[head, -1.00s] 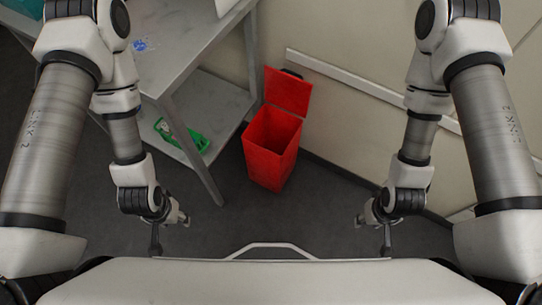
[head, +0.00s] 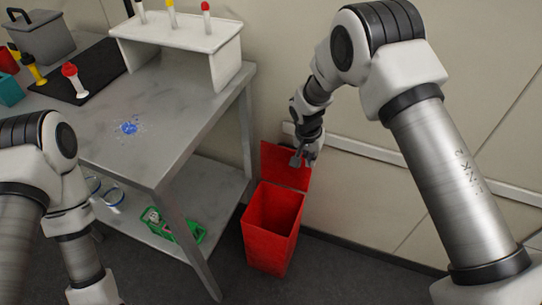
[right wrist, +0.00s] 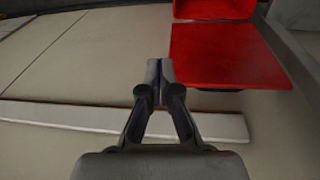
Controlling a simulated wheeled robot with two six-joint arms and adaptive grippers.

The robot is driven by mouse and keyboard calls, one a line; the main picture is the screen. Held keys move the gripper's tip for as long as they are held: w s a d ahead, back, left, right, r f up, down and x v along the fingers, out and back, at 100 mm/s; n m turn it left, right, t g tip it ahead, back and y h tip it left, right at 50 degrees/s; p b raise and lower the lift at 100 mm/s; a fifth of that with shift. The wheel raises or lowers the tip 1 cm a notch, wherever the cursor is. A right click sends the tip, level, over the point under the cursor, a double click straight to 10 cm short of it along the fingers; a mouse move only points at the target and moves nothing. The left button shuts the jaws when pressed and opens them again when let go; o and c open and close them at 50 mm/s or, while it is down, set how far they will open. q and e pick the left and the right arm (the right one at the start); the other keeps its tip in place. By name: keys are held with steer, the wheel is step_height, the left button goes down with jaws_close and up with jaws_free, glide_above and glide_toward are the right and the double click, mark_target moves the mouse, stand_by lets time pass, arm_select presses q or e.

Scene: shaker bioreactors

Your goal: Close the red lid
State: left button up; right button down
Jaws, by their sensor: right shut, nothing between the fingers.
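The red bin (head: 271,240) stands on the floor beside the metal table, its top open. Its red lid (head: 277,168) stands raised at the back edge, against the wall. My right gripper (head: 302,160) is shut and empty by the upper right part of the lid, covering some of it in the head view. In the right wrist view the fingers (right wrist: 160,68) are closed together, just left of the lid (right wrist: 225,58), with a bit of the bin (right wrist: 213,9) beyond. I cannot tell whether the fingers touch the lid. My left gripper is out of view.
The metal table (head: 190,150) stands left of the bin, with a white rack (head: 180,32) on top and a green tray (head: 185,232) on its lower shelf. A white wall rail (head: 370,152) runs behind the bin and lid.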

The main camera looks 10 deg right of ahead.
steer(key=w+a+r+t+b, duration=0.2)
steer(key=w+r+t, duration=0.1)
steer(key=w+r, duration=0.35)
steer(key=x, duration=1)
steer(key=shift+s+a+f+b, duration=0.1)
steer(key=shift+f+b, duration=0.1)
steer(key=shift+b, duration=0.15)
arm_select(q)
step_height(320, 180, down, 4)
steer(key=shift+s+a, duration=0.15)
